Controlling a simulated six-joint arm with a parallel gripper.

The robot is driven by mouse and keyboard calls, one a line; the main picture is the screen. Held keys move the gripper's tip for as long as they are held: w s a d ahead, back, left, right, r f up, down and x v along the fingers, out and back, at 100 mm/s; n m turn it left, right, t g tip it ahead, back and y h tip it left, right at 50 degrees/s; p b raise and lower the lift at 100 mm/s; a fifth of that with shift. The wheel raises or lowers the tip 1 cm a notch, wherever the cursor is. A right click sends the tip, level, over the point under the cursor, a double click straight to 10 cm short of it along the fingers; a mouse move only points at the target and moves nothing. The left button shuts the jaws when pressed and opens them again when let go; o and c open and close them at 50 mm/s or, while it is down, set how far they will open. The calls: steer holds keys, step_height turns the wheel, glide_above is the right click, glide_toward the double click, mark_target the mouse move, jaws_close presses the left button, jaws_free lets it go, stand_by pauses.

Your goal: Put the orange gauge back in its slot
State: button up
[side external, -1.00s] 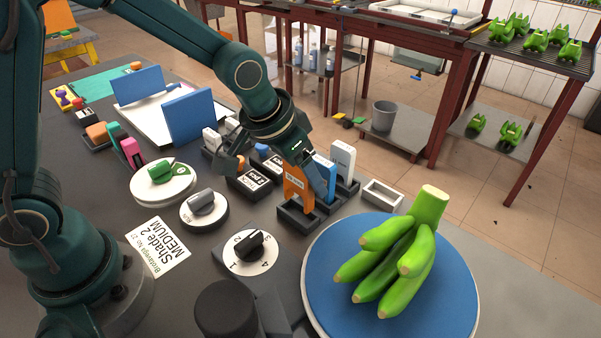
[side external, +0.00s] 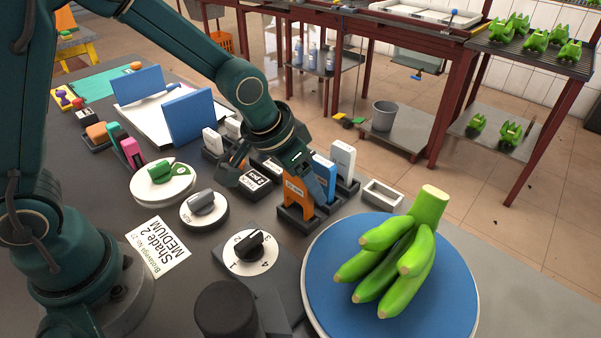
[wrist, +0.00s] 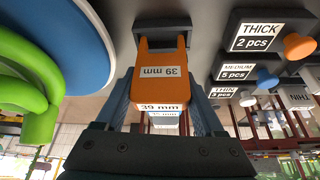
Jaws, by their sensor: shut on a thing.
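The orange gauge (side external: 296,193) stands upright with its lower end inside its dark slot holder (side external: 290,218) in the side view. In the wrist view the gauge (wrist: 160,86) shows its "39 mm" labels, and its far end meets the dark slot holder (wrist: 161,23). My gripper (wrist: 160,100) is shut on the gauge, with a finger on each side of it. In the side view my gripper (side external: 300,182) partly covers the gauge's upper part. How deep the gauge sits in the slot is hidden.
Blue (side external: 324,176) and white (side external: 342,158) gauges stand in holders close to the right. An empty light tray (side external: 383,195) lies beyond them. A green banana bunch (side external: 400,250) rests on a blue round plate (side external: 335,285) in front. A dial (side external: 250,247) stands front left.

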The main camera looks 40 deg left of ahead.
steer(key=shift+f, duration=0.85)
steer(key=o, duration=1.3)
steer(key=shift+c, duration=0.2)
steer(key=shift+v, duration=2.05)
steer(key=s+a+r+n, duration=0.1)
steer(key=s+a+r, duration=0.2)
steer(key=s, duration=0.4)
steer(key=s+a+r+n, duration=0.1)
steer(key=s+a+r, duration=0.2)
steer(key=s+r, duration=0.2)
steer(key=s, duration=0.3)
steer(key=shift+t+y, duration=0.4)
